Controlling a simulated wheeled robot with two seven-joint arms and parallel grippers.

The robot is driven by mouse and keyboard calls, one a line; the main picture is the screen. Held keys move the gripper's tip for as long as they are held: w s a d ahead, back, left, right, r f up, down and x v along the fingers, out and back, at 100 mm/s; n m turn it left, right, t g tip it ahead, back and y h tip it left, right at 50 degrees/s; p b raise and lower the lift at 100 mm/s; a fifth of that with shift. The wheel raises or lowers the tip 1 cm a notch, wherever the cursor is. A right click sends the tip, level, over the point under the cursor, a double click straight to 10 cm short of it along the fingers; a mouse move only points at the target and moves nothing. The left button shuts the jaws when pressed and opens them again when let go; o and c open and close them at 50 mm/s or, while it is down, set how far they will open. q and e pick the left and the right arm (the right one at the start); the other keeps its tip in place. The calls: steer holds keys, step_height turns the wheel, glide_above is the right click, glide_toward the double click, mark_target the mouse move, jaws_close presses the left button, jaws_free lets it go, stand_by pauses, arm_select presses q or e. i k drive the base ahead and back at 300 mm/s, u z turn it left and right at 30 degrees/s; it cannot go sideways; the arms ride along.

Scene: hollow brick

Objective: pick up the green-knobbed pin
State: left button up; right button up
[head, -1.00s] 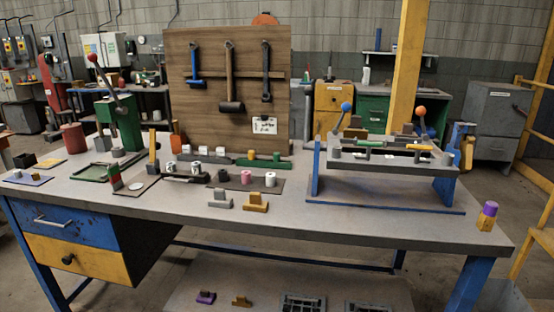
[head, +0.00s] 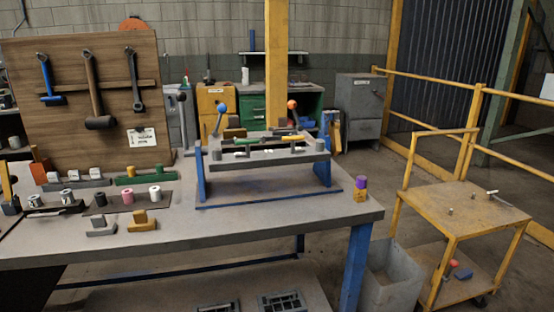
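A thin green piece (head: 253,141) lies on top of the raised blue-legged fixture (head: 262,158), and it may be the green-knobbed pin; it is too small to make out a knob. A low green block (head: 146,178) stands on the bench in front of the tool board, with small upright pieces on it. I cannot tell whether any of these is a green-knobbed pin. Neither of my grippers is in view.
The workbench (head: 290,223) fills the left and middle. A purple-topped block (head: 360,188) stands near its right end. A yellow cart (head: 465,220) with small metal pieces is at the right, beside a grey bin (head: 388,280). Floor shows behind the bench.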

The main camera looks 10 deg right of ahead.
mark_target(159, 167)
steer(key=u, duration=1.95)
steer(key=i, duration=1.5)
steer(key=z, duration=3.1)
